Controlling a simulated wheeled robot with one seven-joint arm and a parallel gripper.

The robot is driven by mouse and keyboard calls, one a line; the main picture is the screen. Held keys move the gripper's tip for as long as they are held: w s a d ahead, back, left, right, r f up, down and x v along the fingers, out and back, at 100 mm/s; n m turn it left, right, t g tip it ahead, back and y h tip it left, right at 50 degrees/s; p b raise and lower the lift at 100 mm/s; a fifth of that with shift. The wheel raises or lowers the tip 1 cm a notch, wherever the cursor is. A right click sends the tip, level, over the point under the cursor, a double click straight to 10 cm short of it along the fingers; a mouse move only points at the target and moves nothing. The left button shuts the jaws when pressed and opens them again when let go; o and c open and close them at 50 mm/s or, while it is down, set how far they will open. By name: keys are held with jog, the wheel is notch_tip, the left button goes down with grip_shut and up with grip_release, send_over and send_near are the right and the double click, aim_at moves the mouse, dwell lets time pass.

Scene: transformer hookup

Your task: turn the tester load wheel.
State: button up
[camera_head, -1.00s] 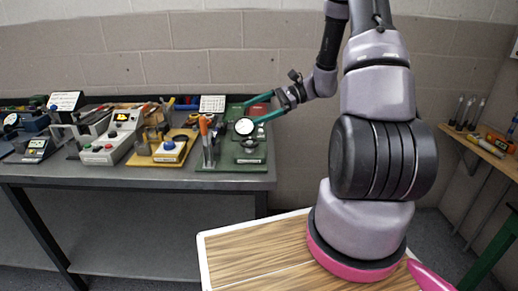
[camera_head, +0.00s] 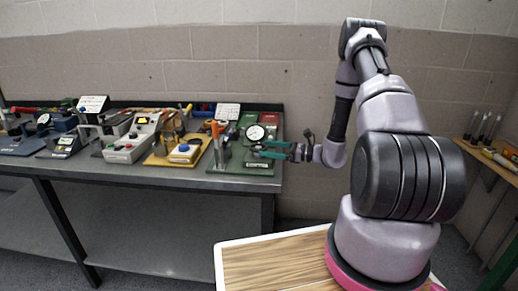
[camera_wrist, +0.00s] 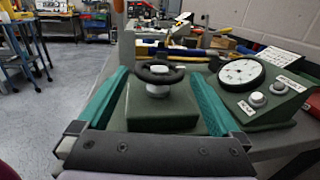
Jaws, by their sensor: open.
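The tester load wheel (camera_wrist: 160,70) is a dark ring with a pale hub on a short post, standing on a green block (camera_wrist: 162,110). My gripper (camera_wrist: 160,84) is open, with one teal finger to the left of the wheel and the other to its right. I see a gap on both sides, so the wheel is not gripped. In the head view my gripper (camera_head: 260,149) reaches in level from the right, low over the green tester (camera_head: 250,166). There the fingers largely hide the wheel.
A round dial gauge (camera_wrist: 242,72) on a sloped green panel stands close to the right finger, with two knobs (camera_wrist: 257,99) below it. Other bench devices, including a yellow-based one (camera_head: 160,160), crowd the grey bench (camera_head: 215,181) to the left. Open floor (camera_wrist: 50,125) lies left of the bench.

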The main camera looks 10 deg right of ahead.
aim_at(258, 147)
jog(key=shift+x, duration=2.1)
jog(key=c, duration=1.1)
jog(key=shift+a+m+t, duration=0.1)
jog(key=shift+m+t, duration=0.2)
jog(key=shift+t, duration=0.1)
